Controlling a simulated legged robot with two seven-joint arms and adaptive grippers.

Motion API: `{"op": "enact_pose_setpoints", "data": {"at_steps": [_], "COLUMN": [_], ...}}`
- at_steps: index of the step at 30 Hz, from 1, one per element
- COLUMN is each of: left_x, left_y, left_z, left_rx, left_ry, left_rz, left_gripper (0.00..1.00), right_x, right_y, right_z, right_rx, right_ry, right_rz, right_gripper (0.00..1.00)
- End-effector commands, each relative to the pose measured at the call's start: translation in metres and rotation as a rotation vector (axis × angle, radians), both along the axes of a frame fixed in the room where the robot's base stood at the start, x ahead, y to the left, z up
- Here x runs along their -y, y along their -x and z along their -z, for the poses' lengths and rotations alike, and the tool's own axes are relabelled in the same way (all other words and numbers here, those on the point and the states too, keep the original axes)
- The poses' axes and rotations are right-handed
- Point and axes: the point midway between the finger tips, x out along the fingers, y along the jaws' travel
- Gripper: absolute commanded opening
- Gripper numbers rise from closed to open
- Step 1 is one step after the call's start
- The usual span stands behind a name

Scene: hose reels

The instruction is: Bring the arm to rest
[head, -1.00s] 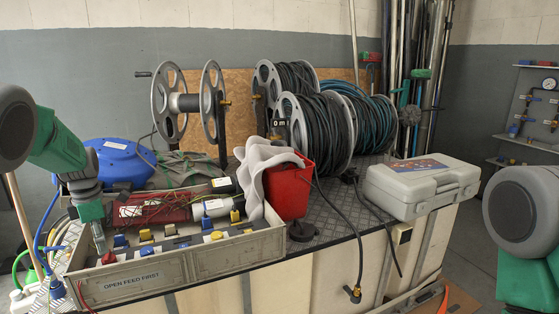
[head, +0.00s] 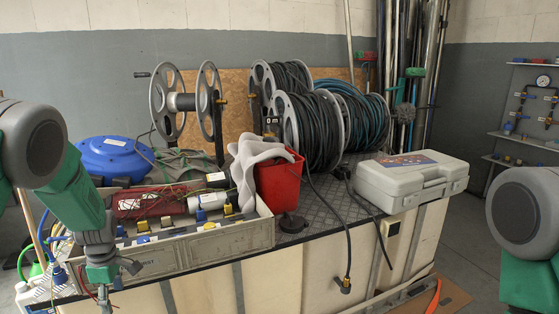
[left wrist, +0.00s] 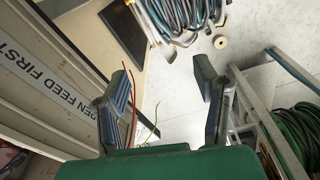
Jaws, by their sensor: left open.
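My left arm (head: 70,195) comes in from the left in the head view, bent downward. Its gripper (head: 115,277) hangs in front of the front wall of the grey crate, low in the picture. In the left wrist view the gripper (left wrist: 166,85) is open, its two dark fingers wide apart with nothing held between them. Below the fingers are the floor and some coiled hoses. Of my right arm only a grey joint and green link (head: 525,225) show at the right edge; its gripper is out of view.
The grey crate (head: 215,246) of fittings stands on the bench beside the left gripper; its label shows in the wrist view (left wrist: 30,84). A red bucket (head: 279,185), hose reels (head: 312,130) and a grey case (head: 410,182) stand farther right. Coiled hoses (left wrist: 180,15) lie below.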

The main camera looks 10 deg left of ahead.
Motion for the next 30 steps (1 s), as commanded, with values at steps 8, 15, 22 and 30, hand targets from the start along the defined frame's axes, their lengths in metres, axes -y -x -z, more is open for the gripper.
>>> {"op": "enact_pose_setpoints", "data": {"at_steps": [8, 15, 22, 30], "left_x": [0.070, 0.150, 0.188, 0.191], "left_y": [0.123, 0.267, 0.333, 0.339], "left_z": [0.098, 0.120, 0.101, 0.099], "left_rx": [-0.086, -0.103, -0.060, -0.049], "left_ry": [-0.034, -0.007, 0.016, 0.017], "left_rz": [0.679, 1.453, 1.835, 1.880], "left_gripper": [0.56, 0.56, 0.56, 0.56], "right_x": [0.000, 0.000, 0.000, 0.000], "right_y": [0.000, 0.000, 0.000, 0.000], "right_z": [0.000, 0.000, 0.000, 0.000], "right_rx": [-0.001, -0.001, -0.001, -0.001], "right_ry": [0.000, 0.000, 0.000, 0.000], "right_rz": [0.000, 0.000, 0.000, 0.000], "right_gripper": [0.40, 0.40, 0.40, 0.40]}}
